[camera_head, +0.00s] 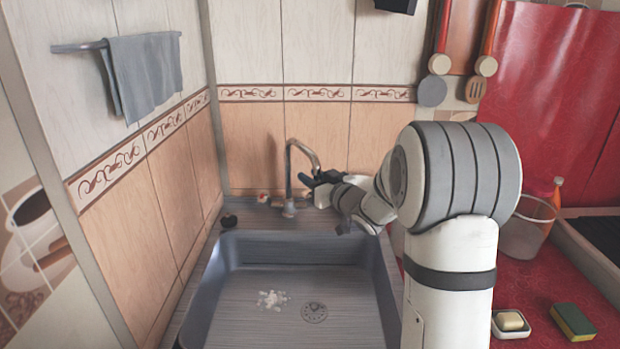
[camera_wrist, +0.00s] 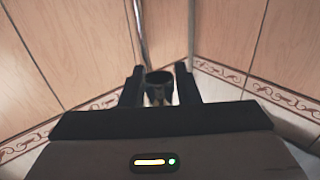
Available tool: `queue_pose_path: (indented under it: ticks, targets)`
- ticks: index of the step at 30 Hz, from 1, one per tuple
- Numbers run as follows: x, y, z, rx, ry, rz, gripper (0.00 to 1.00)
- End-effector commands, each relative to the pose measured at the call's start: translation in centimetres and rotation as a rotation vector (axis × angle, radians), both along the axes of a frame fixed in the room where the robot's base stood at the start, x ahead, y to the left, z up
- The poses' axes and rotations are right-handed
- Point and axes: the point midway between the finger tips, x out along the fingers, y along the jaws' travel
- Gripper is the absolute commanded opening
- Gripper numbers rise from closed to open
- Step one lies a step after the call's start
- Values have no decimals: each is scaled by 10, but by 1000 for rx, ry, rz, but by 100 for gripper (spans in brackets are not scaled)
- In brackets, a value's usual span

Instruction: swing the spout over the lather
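The metal tap spout (camera_head: 303,148) rises behind the sink and bends over to the right, ending near the back right of the basin. The white lather (camera_head: 271,299) lies on the sink floor, left of the drain, forward and left of the spout's end. My gripper (camera_head: 318,179) is at the spout's end. In the wrist view the round spout end (camera_wrist: 159,79) sits between the two dark fingers of my gripper (camera_wrist: 159,86) and fills nearly all the gap. They look closed on it, though the contact itself is hard to see.
The grey sink (camera_head: 215,288) has a drain (camera_head: 314,312). A small dark round item (camera_head: 228,221) sits on its back left ledge. A tiled wall stands close behind and left. At right are a clear container (camera_head: 522,238), a soap dish (camera_head: 511,325) and a sponge (camera_head: 572,322).

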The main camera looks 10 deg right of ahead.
Motion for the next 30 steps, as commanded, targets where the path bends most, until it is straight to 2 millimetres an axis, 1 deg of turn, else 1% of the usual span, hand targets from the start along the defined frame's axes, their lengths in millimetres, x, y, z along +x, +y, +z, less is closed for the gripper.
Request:
queue_pose_path:
  ticks: [1,10,17,18,20,23,26,30]
  targets:
    - [0,0,0,0,0,0,24]
    - [0,-1,0,0,0,-1,0]
    - [0,-1,0,0,0,-1,0]
    - [-1,14,0,1,0,5,0]
    - [0,6,0,0,-1,1,0]
    - [-1,4,0,0,-1,-4,0]
    - [-1,7,-2,-1,-3,-19,0]
    - [-3,15,-4,1,-5,-59,0]
